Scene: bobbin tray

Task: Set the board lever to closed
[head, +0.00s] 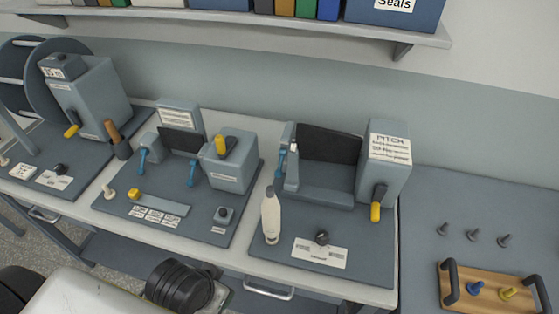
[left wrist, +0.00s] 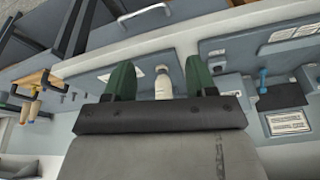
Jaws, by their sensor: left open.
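A cream upright handle (head: 270,217) stands on the right-hand grey board (head: 345,262), left of a dark knob (head: 322,238) on a white label. I cannot read which handle is the board lever. The cream handle also shows in the left wrist view (left wrist: 162,84), between and beyond the fingers of my left gripper (left wrist: 159,76). That gripper is open, with a green finger on each side and nothing held. It does not show in the head view. My right gripper is in neither view.
A box with a yellow-handled crank (head: 376,211) stands on the right board. The middle board has blue levers (head: 193,174) and a box with a yellow knob (head: 221,145). A wooden tray (head: 490,290) and loose dark pegs (head: 473,235) lie right. A shelf (head: 300,22) overhangs the back.

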